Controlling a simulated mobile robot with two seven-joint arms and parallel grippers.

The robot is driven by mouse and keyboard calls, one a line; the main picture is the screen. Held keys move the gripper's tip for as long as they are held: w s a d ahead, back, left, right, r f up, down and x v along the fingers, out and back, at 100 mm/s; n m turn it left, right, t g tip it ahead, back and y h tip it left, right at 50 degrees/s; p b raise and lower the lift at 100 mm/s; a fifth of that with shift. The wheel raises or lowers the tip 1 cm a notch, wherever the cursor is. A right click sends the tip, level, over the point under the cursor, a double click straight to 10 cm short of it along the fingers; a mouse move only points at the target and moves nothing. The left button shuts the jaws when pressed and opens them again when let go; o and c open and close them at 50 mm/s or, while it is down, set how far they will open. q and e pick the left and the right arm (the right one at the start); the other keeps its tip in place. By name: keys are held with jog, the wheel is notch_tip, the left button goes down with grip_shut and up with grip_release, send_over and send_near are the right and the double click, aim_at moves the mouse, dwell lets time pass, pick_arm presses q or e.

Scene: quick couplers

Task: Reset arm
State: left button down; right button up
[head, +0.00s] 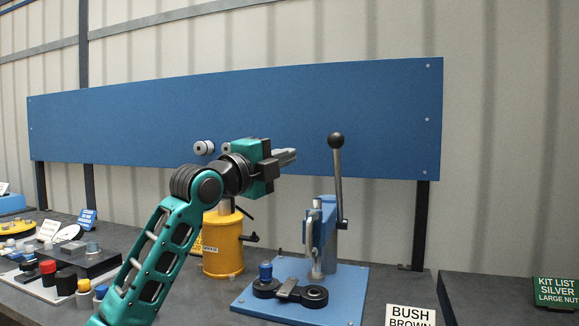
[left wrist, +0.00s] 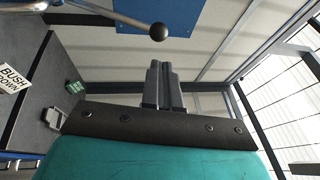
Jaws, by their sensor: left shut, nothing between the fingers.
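My left gripper (head: 287,158) is raised in front of the blue back panel (head: 330,120), pointing right in the head view. Its fingers are shut together with nothing between them, and they also show shut in the left wrist view (left wrist: 162,80). It is left of the black-knobbed lever (head: 338,180) of the blue press (head: 322,235), apart from it in the head view. The lever's dark ball knob also shows in the left wrist view (left wrist: 158,32). My right gripper is in neither view.
The press stands on a blue base plate (head: 345,290) with black round fixtures. A yellow cylinder (head: 222,245) stands behind my left arm. Trays and small coloured parts fill the left of the bench.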

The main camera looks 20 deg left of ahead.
pick_arm(q)
jog(key=s+d+f+n+g+y, duration=0.1)
jog(key=s+f+n+g, duration=0.2)
jog(key=f, duration=0.8)
jog(key=s+d+f+n+g+y, duration=0.1)
jog(key=s+f+n+g, duration=0.3)
jog(key=f, duration=0.7)
jog(key=s+d+f+n+y, duration=0.1)
jog(key=s+f+n+y, duration=0.2)
jog(key=f, duration=0.9)
jog(key=s+a+f+n+g+y, duration=0.15)
jog(key=s+f+n+g, duration=0.4)
jog(key=s, duration=0.95)
jog(key=s+a+f+n+g+y, duration=0.15)
jog(key=s+f+n, duration=0.45)
jog(key=s+f, duration=0.7)
jog(key=w+d+f+t+h, duration=0.2)
jog(key=w+f+t, duration=0.3)
jog(key=t, duration=0.1)
jog(key=shift+f+m+t+p, duration=0.3)
jog(key=shift+f+m+p, duration=0.05)
jog(key=shift+f, duration=0.05)
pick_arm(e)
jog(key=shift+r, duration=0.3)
pick_arm(q)
jog(key=shift+w, duration=0.1)
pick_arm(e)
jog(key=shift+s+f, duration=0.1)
